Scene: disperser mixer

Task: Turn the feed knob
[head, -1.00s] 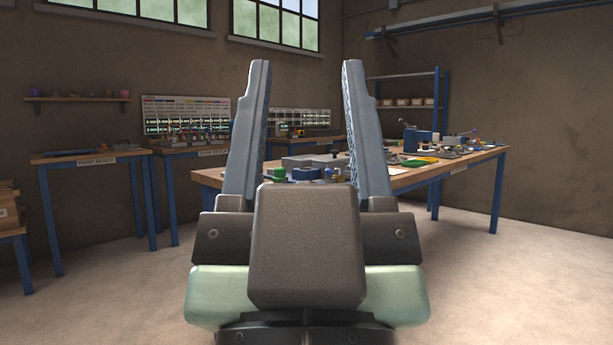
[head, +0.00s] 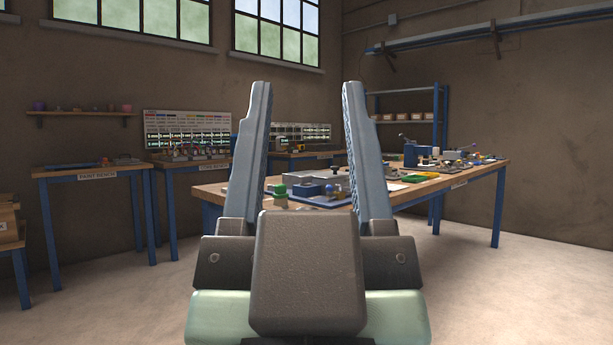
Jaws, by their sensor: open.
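My gripper (head: 308,92) fills the middle of the head view, pointing upward. Its two fingers stand wide apart with nothing between them. The large wooden-topped bench (head: 425,188) stands behind it, apart from it. Several small devices and knobs lie on that bench, including a green knob-like part (head: 279,190) seen between the fingers. I cannot tell which part is the feed knob; the fingers hide some of the bench top.
A paint bench (head: 90,173) stands at the left, with another bench (head: 190,162) behind. A blue shelf rack (head: 405,92) stands at the back wall. The concrete floor (head: 530,290) at the right is clear.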

